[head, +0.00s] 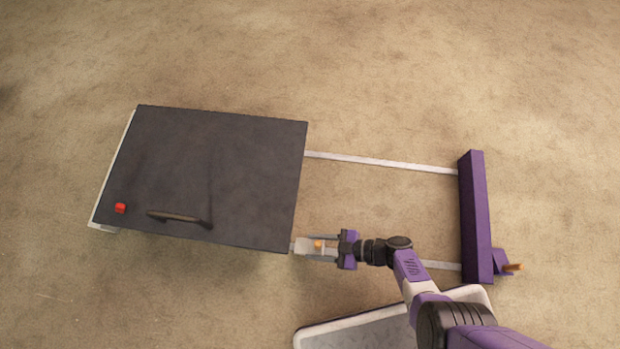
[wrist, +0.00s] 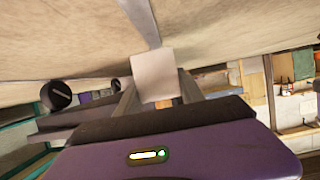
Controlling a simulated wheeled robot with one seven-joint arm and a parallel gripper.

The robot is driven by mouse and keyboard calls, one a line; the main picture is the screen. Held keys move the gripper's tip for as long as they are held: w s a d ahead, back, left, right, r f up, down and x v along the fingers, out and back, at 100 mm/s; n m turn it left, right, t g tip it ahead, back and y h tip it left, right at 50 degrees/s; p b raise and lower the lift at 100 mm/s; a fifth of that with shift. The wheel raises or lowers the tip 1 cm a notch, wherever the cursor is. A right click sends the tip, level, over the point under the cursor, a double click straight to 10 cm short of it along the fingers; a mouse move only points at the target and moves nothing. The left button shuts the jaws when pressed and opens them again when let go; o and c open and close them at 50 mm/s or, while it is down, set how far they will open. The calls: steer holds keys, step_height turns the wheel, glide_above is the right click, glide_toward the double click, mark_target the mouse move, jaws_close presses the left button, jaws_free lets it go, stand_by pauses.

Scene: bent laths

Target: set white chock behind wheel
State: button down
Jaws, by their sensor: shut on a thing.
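The white chock (head: 306,246) is a small pale block with an orange part. My gripper (head: 321,248) is shut on it, close to the near right corner of a dark-topped platform (head: 250,165). In the wrist view the chock (wrist: 154,75) sits between the fingers of my gripper (wrist: 158,99), with some orange showing below it. A dark round thing that looks like a wheel (wrist: 55,95) shows at the left of the wrist view, apart from the chock; a smaller one (wrist: 117,85) is nearer the middle. No wheel shows in the head view.
Two pale rails, the far one (head: 385,162) clear, run from the platform to a purple beam (head: 475,215). A purple block with an orange handle (head: 512,267) is at the beam's near end. A red piece (head: 120,208) and a dark bar (head: 175,216) lie on the platform.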

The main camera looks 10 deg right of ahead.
mark_target(309, 247)
steer(key=shift+w+a, duration=0.25)
steer(key=shift+a, duration=0.4)
steer(key=f+b, duration=0.2)
steer(key=shift+w+a+f, duration=0.2)
steer(key=shift+a+f, duration=0.15)
steer(key=shift+a, duration=0.05)
steer(key=shift+f+b, duration=0.45)
steer(key=shift+b, duration=0.05)
steer(key=c, duration=0.7)
jaws_free()
steer(key=shift+r, duration=0.1)
